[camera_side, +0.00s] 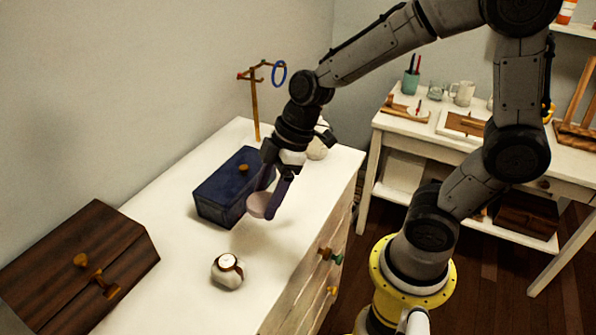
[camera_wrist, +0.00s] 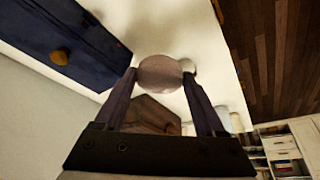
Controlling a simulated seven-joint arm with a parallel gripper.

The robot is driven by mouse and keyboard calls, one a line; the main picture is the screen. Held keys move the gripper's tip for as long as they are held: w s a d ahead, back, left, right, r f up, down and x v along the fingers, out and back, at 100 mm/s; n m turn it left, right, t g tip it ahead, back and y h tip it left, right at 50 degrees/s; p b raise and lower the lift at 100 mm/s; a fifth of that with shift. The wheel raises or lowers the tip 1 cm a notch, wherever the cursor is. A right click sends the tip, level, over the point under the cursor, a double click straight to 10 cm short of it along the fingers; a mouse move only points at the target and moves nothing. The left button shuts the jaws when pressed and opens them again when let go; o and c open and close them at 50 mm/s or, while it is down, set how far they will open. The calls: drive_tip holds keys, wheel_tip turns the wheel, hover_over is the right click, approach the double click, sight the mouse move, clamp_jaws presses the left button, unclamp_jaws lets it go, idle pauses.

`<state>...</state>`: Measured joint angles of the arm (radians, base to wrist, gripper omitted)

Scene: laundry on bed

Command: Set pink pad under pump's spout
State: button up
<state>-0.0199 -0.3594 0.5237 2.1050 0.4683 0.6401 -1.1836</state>
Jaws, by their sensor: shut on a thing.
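The pink pad (camera_side: 257,205) is a small pale pink disc. My gripper (camera_side: 264,208) is shut on it and holds it above the white dresser top, just right of the blue box. In the wrist view the pad (camera_wrist: 160,72) sits between the two fingertips. Another pale round object (camera_side: 317,149) stands behind my wrist, partly hidden.
The dark blue box (camera_side: 220,195) with an orange knob is close to the gripper's left. A brown wooden chest (camera_side: 85,265) fills the near left. A wooden stand (camera_side: 255,105) with a blue ring rises at the back. The dresser top (camera_side: 175,260) is clear between chest and pot.

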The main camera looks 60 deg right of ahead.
drive_tip(key=s+d+f+m+h, duration=0.1)
drive_tip(key=d+m, duration=0.2)
drive_tip(key=s+d+f+m+t+h, duration=0.1)
drive_tip(key=d+f+m, duration=0.1)
drive_tip(key=d+m, duration=0.1)
drive_tip(key=s+d+f+m+h, duration=0.2)
drive_tip(key=d+m, duration=0.1)
drive_tip(key=m, duration=0.1)
drive_tip(key=shift+d+f+m, duration=0.1)
drive_tip(key=shift+m, duration=0.3)
drive_tip(key=s+d+f+m+h, duration=0.2)
drive_tip(key=s+d+f+m, duration=0.25)
drive_tip(key=s+d, duration=0.2)
hover_over(307, 171)
drive_tip(key=shift+r+m+g, duration=0.3)
drive_tip(key=shift+m, duration=0.05)
drive_tip(key=shift+w+f, duration=0.1)
drive_tip(key=shift+f, duration=0.6)
drive_tip(key=shift+f, duration=0.2)
drive_tip(key=o, duration=1.4)
drive_tip(key=shift+r, duration=0.1)
